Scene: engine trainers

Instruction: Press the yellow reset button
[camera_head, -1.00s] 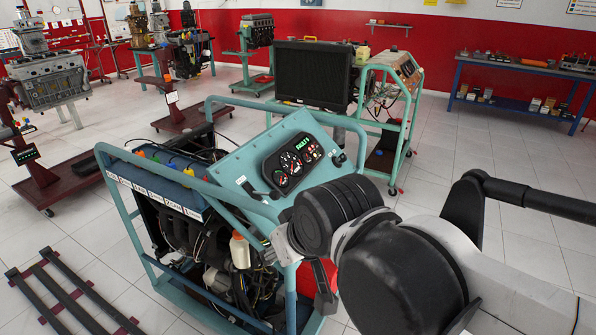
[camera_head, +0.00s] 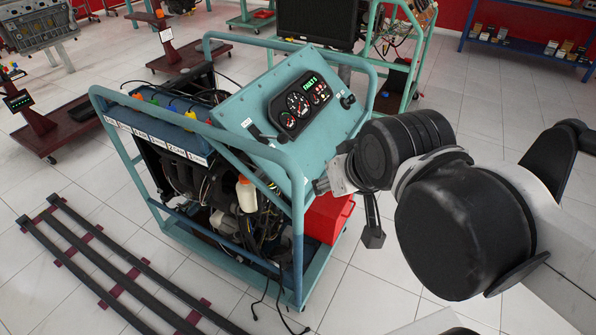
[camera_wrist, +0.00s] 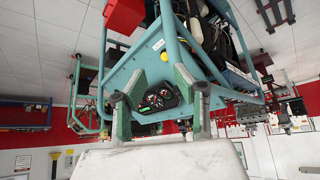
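The engine trainer's sloped teal control panel (camera_head: 245,100) carries a black gauge cluster (camera_head: 299,103) with a small green lit display. In the wrist view, which shows the trainer upside down, the cluster (camera_wrist: 157,98) lies between my fingers. A small round yellow spot (camera_wrist: 158,45), which looks like the yellow reset button, shows on the teal surface beyond the cluster. I cannot make out this button in the head view. My gripper (camera_wrist: 150,84) is open and empty, with its two fingers apart. In the head view my wrist is just right of the panel, and the fingers are not clear.
The teal tube frame (camera_head: 295,215) surrounds the panel and engine. A red box (camera_head: 328,217) is at its lower right. Dark floor rails (camera_head: 115,270) lie at the left. Another trainer with a dark radiator (camera_head: 316,22) stands behind.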

